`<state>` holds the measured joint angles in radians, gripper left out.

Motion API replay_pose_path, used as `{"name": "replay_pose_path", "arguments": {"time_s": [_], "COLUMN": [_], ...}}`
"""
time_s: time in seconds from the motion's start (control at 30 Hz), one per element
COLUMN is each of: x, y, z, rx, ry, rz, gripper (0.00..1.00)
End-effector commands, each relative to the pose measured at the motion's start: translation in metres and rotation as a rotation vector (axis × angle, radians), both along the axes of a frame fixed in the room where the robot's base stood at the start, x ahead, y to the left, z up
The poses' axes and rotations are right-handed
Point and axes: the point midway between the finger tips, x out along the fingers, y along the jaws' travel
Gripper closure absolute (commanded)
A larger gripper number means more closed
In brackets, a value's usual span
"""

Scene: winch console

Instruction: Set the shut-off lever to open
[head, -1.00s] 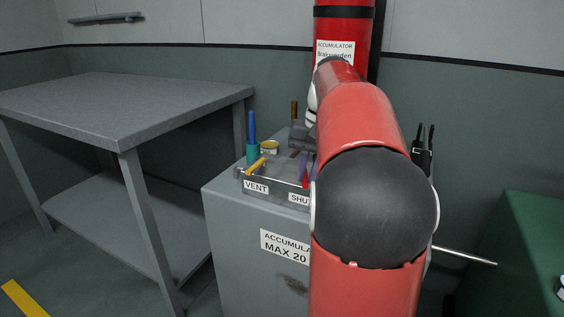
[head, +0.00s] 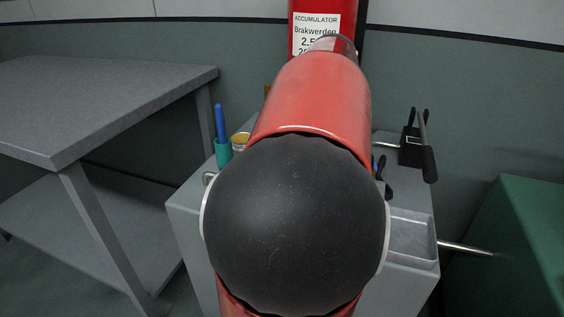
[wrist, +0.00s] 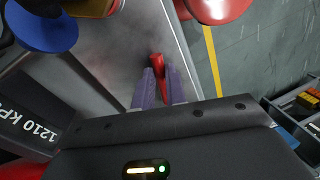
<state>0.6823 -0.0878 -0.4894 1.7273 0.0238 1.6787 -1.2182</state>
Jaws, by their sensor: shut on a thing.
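The shut-off lever appears as a slim red handle (wrist: 157,62) in the wrist view, over the grey console top. My gripper (wrist: 158,80) is shut on it, with a purple finger on either side of the red part. In the head view my arm covers the lever and my gripper. The lever's pivot and its labels are hidden or out of view, so its exact setting cannot be told.
On the console stand a teal cup (head: 223,153), a yellow-topped tin (head: 240,141), a black-handled device (head: 410,148) and a grey tray (head: 412,238). A red accumulator (head: 318,15) rises behind. A metal rod (head: 466,248) sticks out right. A grey table (head: 90,95) stands left.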

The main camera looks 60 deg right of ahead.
Motion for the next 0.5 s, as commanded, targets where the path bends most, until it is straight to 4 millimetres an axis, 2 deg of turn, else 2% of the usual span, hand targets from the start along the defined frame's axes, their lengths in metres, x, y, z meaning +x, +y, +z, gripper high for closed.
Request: {"name": "replay_pose_path", "arguments": {"time_s": [0.2,0.5], "x": [-0.0024,-0.0011], "y": [-0.0064,-0.0102], "z": [0.0017,0.0011], "rx": [-0.002,-0.003], "ry": [-0.005,-0.006], "rz": [0.128,0.217], "gripper": [1.00,1.00]}}
